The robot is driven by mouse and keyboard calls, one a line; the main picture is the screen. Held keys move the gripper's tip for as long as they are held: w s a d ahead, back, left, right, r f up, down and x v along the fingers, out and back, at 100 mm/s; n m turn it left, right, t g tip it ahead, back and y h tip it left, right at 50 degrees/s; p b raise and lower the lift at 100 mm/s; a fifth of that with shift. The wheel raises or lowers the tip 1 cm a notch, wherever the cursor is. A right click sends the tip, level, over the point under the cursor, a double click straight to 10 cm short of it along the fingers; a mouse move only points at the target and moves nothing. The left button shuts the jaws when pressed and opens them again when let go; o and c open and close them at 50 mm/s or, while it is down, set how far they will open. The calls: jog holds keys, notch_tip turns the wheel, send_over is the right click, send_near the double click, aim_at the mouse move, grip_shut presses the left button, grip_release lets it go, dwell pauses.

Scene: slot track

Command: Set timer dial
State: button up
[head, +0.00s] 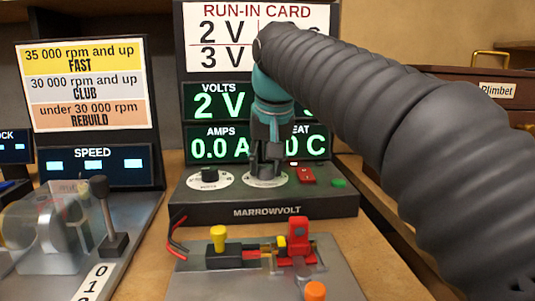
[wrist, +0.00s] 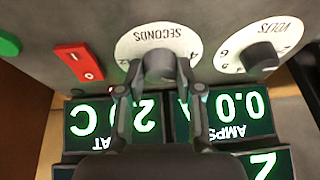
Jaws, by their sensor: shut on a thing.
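The timer dial is the SECONDS dial on the dark Marrowvolt power supply (head: 225,212), with a round white scale (head: 253,184). Its knob (wrist: 158,66) shows in the wrist view. My gripper (head: 267,165) reaches down onto this dial and hides most of it in the head view. In the wrist view its two fingers (wrist: 159,76) are closed on either side of the knob. Where the dial's pointer stands is hidden. The run-in card (head: 225,42) shows 2 V and 3 V; my arm covers most of its seconds column.
The VOLTS knob (head: 209,175) is left of the timer dial. The red switch (head: 302,174) and green button (head: 338,183) are to its right. The displays (head: 218,147) read 2 V and 0.0 A. A motor fixture (head: 235,252) stands in front; the speed rig (head: 98,160) is left.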

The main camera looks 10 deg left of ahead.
jog(key=m+h+p, duration=0.1)
jog(key=m, duration=0.1)
jog(key=m+p, duration=0.1)
jog(key=m, duration=0.1)
jog(key=shift+a+r+m+h+p, duration=0.2)
jog(key=shift+m+h+p, duration=0.1)
jog(key=shift+m+h, duration=0.1)
jog(key=m+h, duration=0.1)
jog(key=m, duration=0.1)
jog(key=m+h, duration=0.1)
jog(key=m, duration=0.2)
jog(key=shift+a+f+p, duration=0.2)
jog(key=shift+p, duration=0.1)
jog(key=m, duration=0.2)
jog(key=m+g+h, duration=0.1)
jog(key=m, duration=0.2)
jog(key=shift+w+a+h, duration=0.1)
jog(key=shift+w+h, duration=0.05)
jog(key=shift+h, duration=0.15)
jog(key=m+g, duration=0.1)
jog(key=m, duration=0.1)
jog(key=m+g, duration=0.1)
jog(key=m, duration=0.2)
jog(key=shift+w+h, duration=0.1)
jog(key=shift+h, duration=0.3)
jog(key=o, duration=1.2)
jog(key=shift+c, duration=0.2)
